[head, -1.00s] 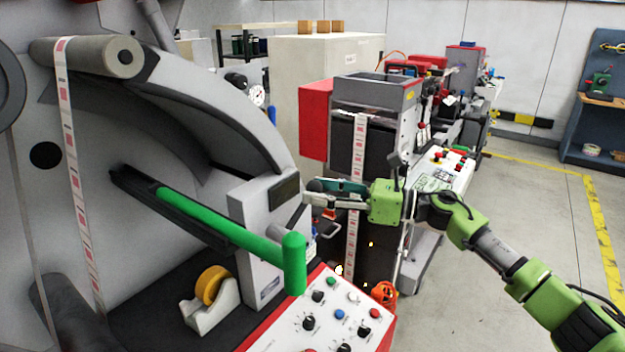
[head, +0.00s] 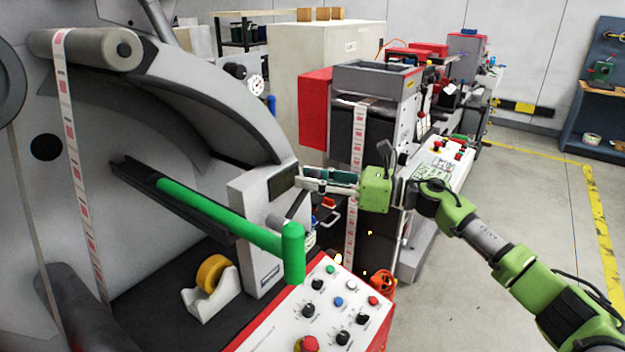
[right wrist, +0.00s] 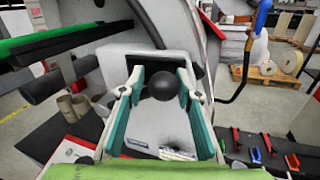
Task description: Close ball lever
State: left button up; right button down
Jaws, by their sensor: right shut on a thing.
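The ball lever's black ball (right wrist: 164,85) shows in the right wrist view, between the two fingertips of my right gripper (right wrist: 163,82). The fingers, with teal inner pads, are shut on the ball. In the head view my right gripper (head: 304,180) reaches in from the right, its fingertips at the upper right edge of the grey machine housing (head: 262,215). The fingers hide the ball there. A grey rod (head: 298,206) shows just below the fingertips. My left gripper is not in view.
A green bar (head: 225,218) with a rounded end juts out left of the gripper. Below are a control panel (head: 325,285) with knobs and buttons and a yellow tape roll (head: 211,273) in a white dispenser. A printing machine (head: 372,90) stands behind. The floor at right is clear.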

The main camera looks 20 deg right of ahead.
jog(key=shift+f+b, duration=0.3)
jog(key=shift+f, duration=0.45)
jog(key=shift+w+d+f+m+b, duration=0.15)
jog(key=shift+f+m+b, duration=0.25)
jog(key=shift+f+b, duration=0.35)
notch_tip(320, 180, down, 9)
jog(key=m+t+b, duration=0.3)
jog(key=m+b, duration=0.7)
jog(key=m, duration=0.1)
jog(key=shift+t+y, duration=0.3)
jog(key=shift+f, duration=0.15)
jog(key=c, duration=1.6)
grip_release()
jog(key=shift+o, duration=0.7)
jog(key=shift+r, duration=0.25)
